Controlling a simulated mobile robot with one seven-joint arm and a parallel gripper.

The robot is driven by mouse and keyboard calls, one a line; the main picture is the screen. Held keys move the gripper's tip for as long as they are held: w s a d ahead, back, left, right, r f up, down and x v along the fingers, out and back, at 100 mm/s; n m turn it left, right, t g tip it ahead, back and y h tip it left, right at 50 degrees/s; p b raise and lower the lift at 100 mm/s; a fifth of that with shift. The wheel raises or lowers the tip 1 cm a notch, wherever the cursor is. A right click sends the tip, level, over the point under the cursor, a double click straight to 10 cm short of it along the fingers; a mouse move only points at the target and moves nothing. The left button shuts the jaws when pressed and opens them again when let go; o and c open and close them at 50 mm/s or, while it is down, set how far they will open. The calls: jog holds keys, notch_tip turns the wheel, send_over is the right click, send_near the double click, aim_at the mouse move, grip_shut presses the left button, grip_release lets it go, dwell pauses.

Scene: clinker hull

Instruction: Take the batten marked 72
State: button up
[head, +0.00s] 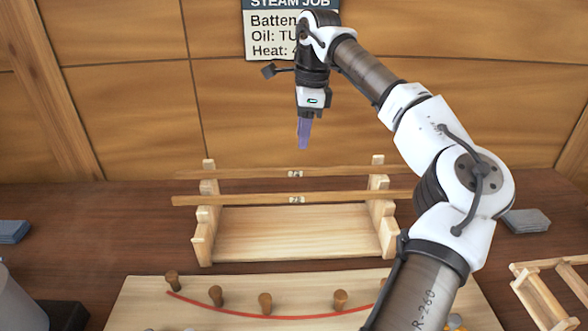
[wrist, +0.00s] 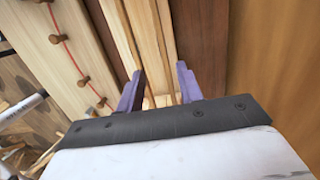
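A pale wooden rack (head: 300,240) holds two long thin battens across its uprights. The back batten (head: 250,174) lies higher, and the front batten (head: 240,200) lies lower and nearer me. Each has a small white label at its middle; the digits are too small for me to read surely, though the front one may begin with 7. My gripper (head: 303,148) points down above the rack, a little above the back batten, and touches neither. In the wrist view my gripper (wrist: 160,76) has its purple fingers apart with nothing held. Pale wooden strips run beneath and between them.
A board (head: 140,305) with wooden pegs and a curved red line lies in front of the rack. A wooden frame (head: 545,300) stands at right. Blue-grey blocks lie at left (head: 14,231) and right (head: 525,221). A sign (head: 270,35) hangs on the wall behind.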

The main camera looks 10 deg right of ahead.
aim_at(295, 168)
jog(key=f, duration=0.3)
jog(key=a+f+p, duration=0.1)
jog(key=f, duration=0.2)
jog(key=f+p, duration=0.1)
jog(key=f, duration=0.2)
jog(key=shift+w+a, duration=0.2)
jog(key=shift+w, duration=0.2)
jog(key=shift+c, duration=0.3)
grip_shut()
